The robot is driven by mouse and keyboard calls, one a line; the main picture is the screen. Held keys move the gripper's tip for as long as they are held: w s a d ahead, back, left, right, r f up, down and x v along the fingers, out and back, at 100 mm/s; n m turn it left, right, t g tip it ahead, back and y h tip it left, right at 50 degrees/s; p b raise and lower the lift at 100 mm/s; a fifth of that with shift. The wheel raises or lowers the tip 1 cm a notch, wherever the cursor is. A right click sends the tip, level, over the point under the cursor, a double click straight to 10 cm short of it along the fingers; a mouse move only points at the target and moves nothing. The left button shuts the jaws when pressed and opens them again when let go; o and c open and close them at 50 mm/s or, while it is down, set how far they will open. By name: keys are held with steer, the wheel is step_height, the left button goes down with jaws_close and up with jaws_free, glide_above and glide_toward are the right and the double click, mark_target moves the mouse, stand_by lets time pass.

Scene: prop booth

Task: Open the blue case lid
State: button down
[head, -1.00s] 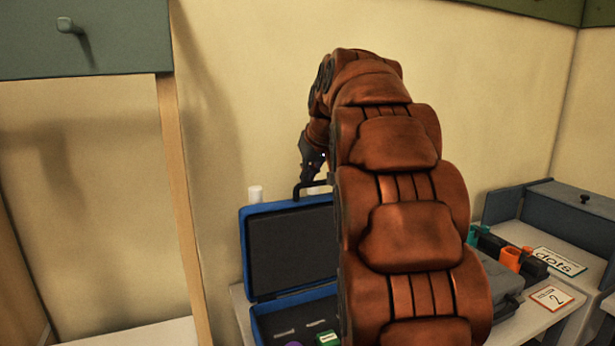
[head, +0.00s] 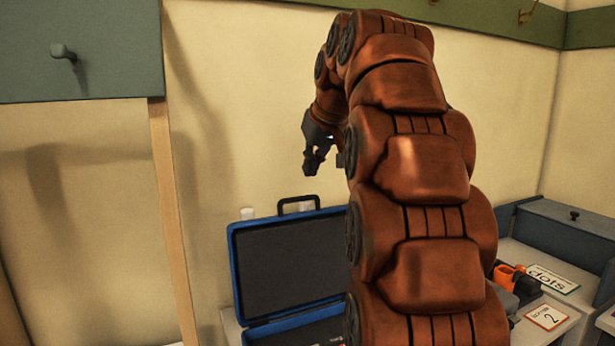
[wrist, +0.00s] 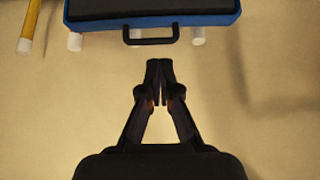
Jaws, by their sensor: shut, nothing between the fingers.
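The blue case (head: 236,290) stands on the table with its lid (head: 285,262) raised, showing a dark inner lining. The lid's black handle (head: 298,203) is at its top edge; in the wrist view the handle (wrist: 151,40) hangs from the blue edge of the lid (wrist: 180,19). My gripper (head: 312,168) is above the handle in the head view, apart from it. In the wrist view my gripper (wrist: 159,65) has its fingertips together, empty, with a gap to the handle. My arm hides the right side of the case.
White pegs (head: 247,213) show behind the lid. A grey box (head: 570,235), a "dots" card (head: 552,280), a card with a 2 (head: 547,317) and an orange item (head: 509,277) are at the right. A grey-green cabinet (head: 80,50) hangs upper left.

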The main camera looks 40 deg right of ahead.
steer(key=shift+s+r, duration=0.35)
steer(key=shift+r, duration=0.1)
steer(key=shift+a, duration=0.1)
